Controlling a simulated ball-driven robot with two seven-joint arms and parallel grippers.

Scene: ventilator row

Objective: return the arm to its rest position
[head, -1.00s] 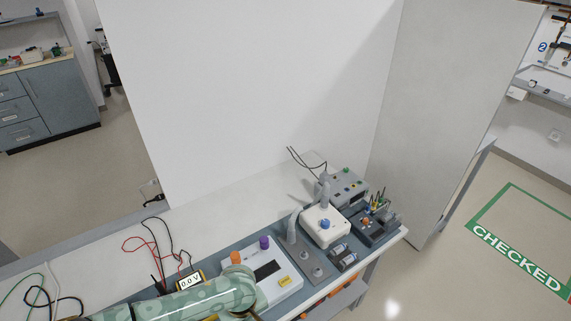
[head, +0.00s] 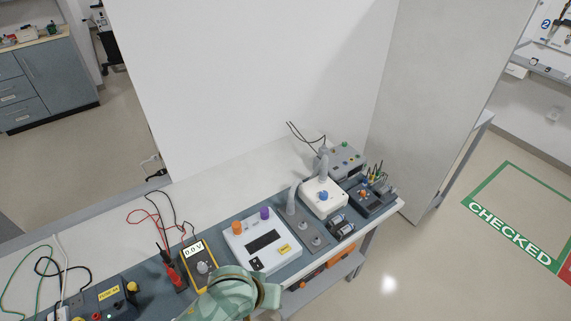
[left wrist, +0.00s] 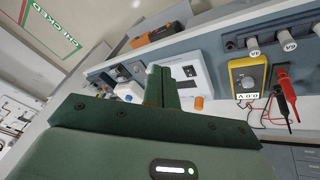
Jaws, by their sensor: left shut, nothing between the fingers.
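My left arm (head: 232,290), green and patterned, comes in at the bottom of the head view, in front of the bench's front edge. My left gripper (left wrist: 160,85) shows in the left wrist view as dark green fingers closed together with nothing between them. The fingers cover part of the view of a white device (left wrist: 193,72) on the bench. They look apart from everything on it. My right arm and gripper are not in view.
The bench holds a yellow multimeter (head: 199,262) with red and black leads, the white device with orange and purple knobs (head: 262,240), a white box with a blue knob (head: 323,199) and a grey unit (head: 345,160). A white panel (head: 250,80) stands behind. Floor at right is clear.

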